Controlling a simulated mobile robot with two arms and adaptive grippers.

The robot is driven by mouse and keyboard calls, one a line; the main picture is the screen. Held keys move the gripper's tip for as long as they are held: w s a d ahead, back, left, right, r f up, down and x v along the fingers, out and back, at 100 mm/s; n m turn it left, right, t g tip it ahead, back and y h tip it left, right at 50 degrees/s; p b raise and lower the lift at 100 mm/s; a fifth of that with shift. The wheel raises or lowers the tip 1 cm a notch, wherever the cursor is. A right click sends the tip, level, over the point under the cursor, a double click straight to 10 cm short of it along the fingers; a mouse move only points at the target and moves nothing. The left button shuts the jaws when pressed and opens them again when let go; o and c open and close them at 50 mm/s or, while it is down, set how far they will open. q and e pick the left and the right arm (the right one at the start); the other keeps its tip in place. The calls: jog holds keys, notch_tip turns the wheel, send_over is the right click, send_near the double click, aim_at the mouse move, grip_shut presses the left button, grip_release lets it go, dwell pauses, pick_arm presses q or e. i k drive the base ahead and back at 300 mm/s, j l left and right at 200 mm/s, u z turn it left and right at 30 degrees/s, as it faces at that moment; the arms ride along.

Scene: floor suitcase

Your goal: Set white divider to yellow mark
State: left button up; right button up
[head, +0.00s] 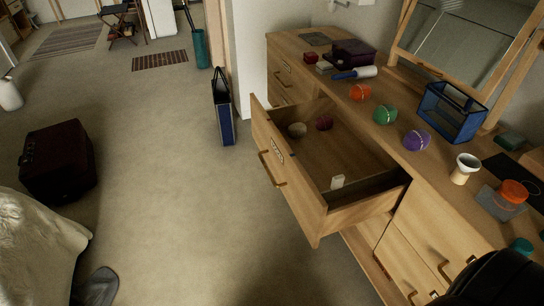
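The dresser drawer (268,160) is pulled open. A small white piece (337,182) stands inside it near the right end; it may be the white divider, but it is too small to be sure. A dark strip (372,188) lies along the drawer's right end. I cannot make out a yellow mark. Neither gripper can be seen in the head view.
The dresser top (399,158) holds orange (360,91), green (385,114) and purple (417,140) rolls, a blue-framed box (452,111) and a pale cup (465,168). A black rounded shape (492,282) covers the bottom right corner. A dark suitcase (57,160) stands left. The floor between is clear.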

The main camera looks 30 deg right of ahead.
aim_at(338, 190)
jog(key=z, duration=1.55)
